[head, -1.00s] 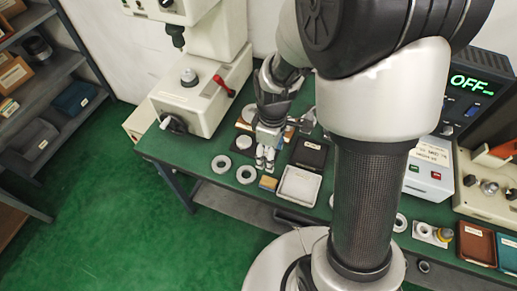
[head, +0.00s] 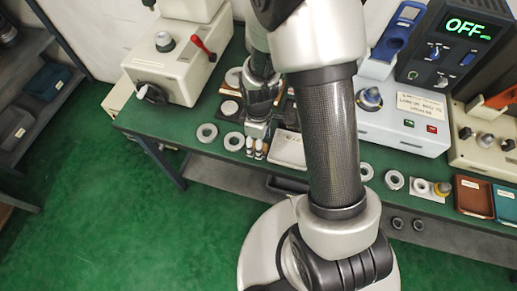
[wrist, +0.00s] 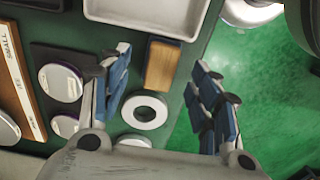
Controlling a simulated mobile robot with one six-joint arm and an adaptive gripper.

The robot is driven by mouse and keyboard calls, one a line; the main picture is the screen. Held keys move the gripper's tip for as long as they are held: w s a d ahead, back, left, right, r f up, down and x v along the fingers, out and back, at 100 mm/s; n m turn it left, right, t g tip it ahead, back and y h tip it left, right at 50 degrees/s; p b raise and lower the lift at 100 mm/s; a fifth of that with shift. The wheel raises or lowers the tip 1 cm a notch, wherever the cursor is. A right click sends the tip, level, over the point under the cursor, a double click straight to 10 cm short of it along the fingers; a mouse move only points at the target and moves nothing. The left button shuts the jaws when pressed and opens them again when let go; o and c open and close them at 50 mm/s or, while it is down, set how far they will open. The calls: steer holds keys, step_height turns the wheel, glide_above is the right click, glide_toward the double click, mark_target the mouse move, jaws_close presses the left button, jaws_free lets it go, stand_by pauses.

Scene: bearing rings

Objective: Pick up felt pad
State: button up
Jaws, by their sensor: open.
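The felt pad appears to be the small tan-brown block with a darker edge (wrist: 162,66) in the wrist view, lying on the green bench top just below the white tray. My gripper (wrist: 161,62) is open and empty, with one blue-padded finger on each side of the pad in that view. How far the fingertips are above the bench is hard to tell. In the head view my gripper (head: 256,152) points down at the bench's front edge, and it mostly hides the pad there.
A white tray (head: 289,151) stands right of my gripper. A white ring (wrist: 144,111) lies close to the pad, and rings (head: 207,132) lie to the left in the head view. A dark mat with discs (wrist: 44,53) is beside a wooden tray labelled SMALL (wrist: 22,82).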

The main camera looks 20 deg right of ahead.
step_height(320, 180, down, 3)
steer(key=shift+r+b, duration=0.1)
steer(key=shift+b, duration=0.25)
steer(key=shift+c, duration=0.2)
steer(key=c, duration=1.2)
steer(key=shift+r, duration=0.1)
step_height(320, 180, up, 20)
steer(key=p, duration=0.7)
